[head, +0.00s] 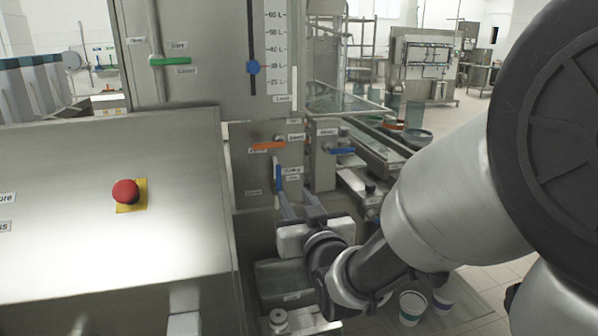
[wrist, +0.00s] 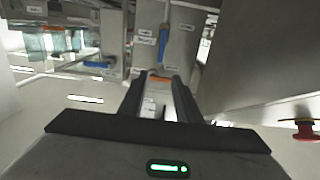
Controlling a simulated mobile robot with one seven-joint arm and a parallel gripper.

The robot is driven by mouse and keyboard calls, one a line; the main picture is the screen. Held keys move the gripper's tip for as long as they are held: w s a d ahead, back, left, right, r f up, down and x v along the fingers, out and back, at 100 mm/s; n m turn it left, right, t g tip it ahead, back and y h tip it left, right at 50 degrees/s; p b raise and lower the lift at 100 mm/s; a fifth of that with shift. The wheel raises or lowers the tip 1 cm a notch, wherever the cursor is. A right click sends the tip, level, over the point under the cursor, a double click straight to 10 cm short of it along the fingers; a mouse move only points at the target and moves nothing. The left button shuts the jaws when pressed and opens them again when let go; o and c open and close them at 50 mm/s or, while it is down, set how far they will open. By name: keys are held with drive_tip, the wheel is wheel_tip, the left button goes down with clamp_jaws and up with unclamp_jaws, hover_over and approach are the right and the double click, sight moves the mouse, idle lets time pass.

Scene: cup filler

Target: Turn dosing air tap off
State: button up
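A tap with a blue handle (head: 278,180) is on the steel panel, its handle pointing up and down; a small label beside it is too blurred to read surely. It also shows in the wrist view (wrist: 163,42), in line with the gap between my fingers. An orange handle (head: 268,146) lies level above it and shows between my fingertips in the wrist view (wrist: 160,79). My gripper (head: 297,196) is open and empty, its fingers pointing at the panel just right of and below the blue handle. I cannot tell whether a finger touches the handle.
Another blue handle (head: 340,150) lies level on the panel to the right. A red button (head: 126,191) on a yellow plate sits on the steel cabinet at left. A green handle (head: 170,61) and a scale with a blue knob (head: 253,67) are above. Cups (head: 412,307) stand low at right.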

sight(278, 168)
drive_tip(key=x, duration=1.7)
drive_tip(key=shift+w+a+r, duration=0.1)
drive_tip(key=shift+w+r, duration=0.05)
drive_tip(key=shift+w, duration=0.1)
clamp_jaws()
